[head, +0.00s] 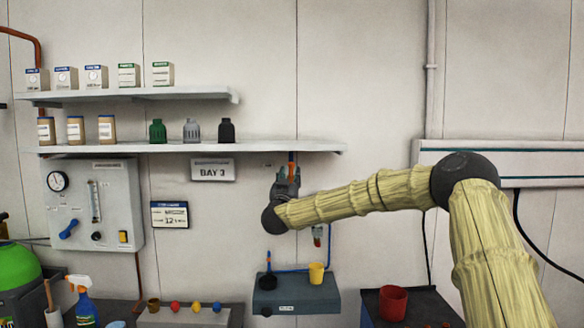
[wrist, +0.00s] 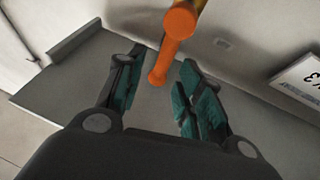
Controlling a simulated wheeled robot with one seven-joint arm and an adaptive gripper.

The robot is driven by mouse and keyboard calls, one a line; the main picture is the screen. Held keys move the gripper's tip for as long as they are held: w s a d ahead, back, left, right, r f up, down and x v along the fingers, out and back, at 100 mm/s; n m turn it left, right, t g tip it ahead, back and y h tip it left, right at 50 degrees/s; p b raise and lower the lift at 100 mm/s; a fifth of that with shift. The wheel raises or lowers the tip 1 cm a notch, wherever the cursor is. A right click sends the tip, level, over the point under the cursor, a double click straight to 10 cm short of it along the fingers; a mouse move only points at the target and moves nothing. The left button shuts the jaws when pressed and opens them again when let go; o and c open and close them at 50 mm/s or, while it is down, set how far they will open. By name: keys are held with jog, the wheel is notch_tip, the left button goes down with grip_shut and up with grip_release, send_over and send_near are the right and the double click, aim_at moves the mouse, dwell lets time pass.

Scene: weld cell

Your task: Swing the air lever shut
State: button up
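An orange lever (wrist: 160,70) with a rounded end hangs into the wrist view from the top, with a thicker orange round part (wrist: 180,22) above it. In the head view a small orange piece (head: 292,168) shows just above my gripper (head: 287,180), below the lower shelf; my gripper and arm hide most of what is there. In the wrist view my gripper (wrist: 162,78) is open, its teal-padded fingers on either side of the lever's end. A gap shows at both sides, so the lever is not clamped.
The lower shelf (head: 300,146) runs just above my gripper, with a "DAY 3" sign (head: 213,170) to its left. A gauge panel (head: 95,205) with a blue handle (head: 69,229) is farther left. Below are a grey box (head: 297,298) and a yellow cup (head: 316,272).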

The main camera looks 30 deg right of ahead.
aim_at(291, 172)
jog(key=shift+p+x, duration=0.65)
jog(key=shift+x, duration=1.4)
grip_shut()
